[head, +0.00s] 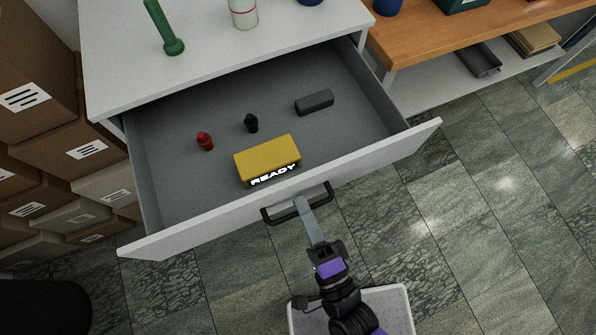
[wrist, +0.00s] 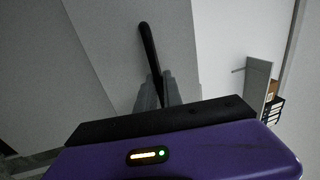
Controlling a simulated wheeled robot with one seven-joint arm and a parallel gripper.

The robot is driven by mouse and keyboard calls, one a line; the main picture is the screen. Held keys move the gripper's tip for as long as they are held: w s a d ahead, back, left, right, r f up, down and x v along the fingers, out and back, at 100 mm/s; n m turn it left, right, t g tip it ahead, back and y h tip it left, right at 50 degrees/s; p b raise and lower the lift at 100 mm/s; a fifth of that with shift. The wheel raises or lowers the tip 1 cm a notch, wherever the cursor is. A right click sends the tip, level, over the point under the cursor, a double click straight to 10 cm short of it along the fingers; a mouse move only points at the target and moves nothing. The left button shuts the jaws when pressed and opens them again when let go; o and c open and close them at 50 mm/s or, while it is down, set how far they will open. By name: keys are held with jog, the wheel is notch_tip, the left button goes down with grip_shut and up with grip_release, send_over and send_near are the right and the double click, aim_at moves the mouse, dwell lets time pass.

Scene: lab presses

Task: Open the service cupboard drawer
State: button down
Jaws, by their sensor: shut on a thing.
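The service cupboard drawer (head: 345,190) is pulled far out, with its grey inside open to view. Its black bar handle (head: 270,217) runs across the front panel and also shows in the wrist view (wrist: 147,45). My gripper (head: 302,203) is shut on the handle near its middle. In the wrist view my gripper's fingers (wrist: 154,92) close around the dark bar. Inside the drawer lie a yellow box marked READY (head: 267,155), a red piece (head: 205,141), a small black piece (head: 251,123) and a dark grey block (head: 315,102).
The white cupboard top (head: 205,60) carries a green stand (head: 165,30) and a white cylinder (head: 243,12). Stacked cardboard boxes (head: 30,100) stand close on the left. A wooden bench (head: 440,40) stands at the right. The tiled floor (head: 480,220) at front right is clear.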

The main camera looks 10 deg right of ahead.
jog(key=shift+s, duration=0.15)
jog(key=c, duration=1.8)
grip_release()
jog(key=shift+o, duration=0.2)
jog(key=b+v, duration=0.2)
jog(key=v, duration=0.6)
